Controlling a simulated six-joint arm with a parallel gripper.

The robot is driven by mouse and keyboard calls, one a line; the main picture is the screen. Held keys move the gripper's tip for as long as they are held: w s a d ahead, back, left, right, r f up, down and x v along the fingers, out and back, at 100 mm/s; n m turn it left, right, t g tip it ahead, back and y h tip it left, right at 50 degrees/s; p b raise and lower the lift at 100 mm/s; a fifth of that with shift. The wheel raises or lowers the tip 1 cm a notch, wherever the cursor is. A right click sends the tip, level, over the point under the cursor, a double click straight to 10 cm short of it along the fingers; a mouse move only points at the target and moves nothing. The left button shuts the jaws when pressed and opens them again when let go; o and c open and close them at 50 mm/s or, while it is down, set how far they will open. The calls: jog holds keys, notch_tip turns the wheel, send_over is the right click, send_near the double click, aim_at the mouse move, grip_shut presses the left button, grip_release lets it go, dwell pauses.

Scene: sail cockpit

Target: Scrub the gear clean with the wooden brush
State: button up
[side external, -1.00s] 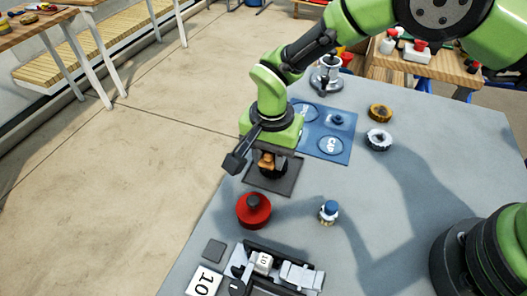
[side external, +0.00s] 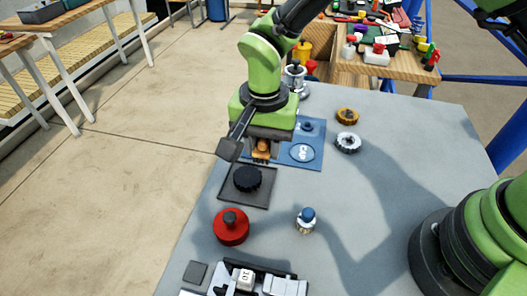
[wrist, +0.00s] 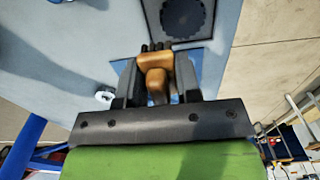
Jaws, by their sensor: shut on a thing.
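A black toothed gear (side external: 247,178) lies flat on a dark square tray (side external: 262,202) near the table's left edge. It also shows at the top of the wrist view (wrist: 188,14). My gripper (side external: 261,157) is shut on the wooden brush (wrist: 155,62), whose orange-brown handle sits between the fingers. The brush's dark bristles (wrist: 156,46) show past the handle in the wrist view. My gripper and brush are behind the gear in the side view, near the front edge of the blue mat (side external: 308,160). The brush appears clear of the gear.
A red round container (side external: 231,227) and a small blue-capped bottle (side external: 306,220) stand in front of the tray. A brass gear (side external: 347,115) and a silver gear (side external: 347,142) lie to the right. A grey fixture (side external: 258,280) is at the front. The table's right-centre is clear.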

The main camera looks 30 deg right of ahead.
jog(key=shift+r, duration=1.1)
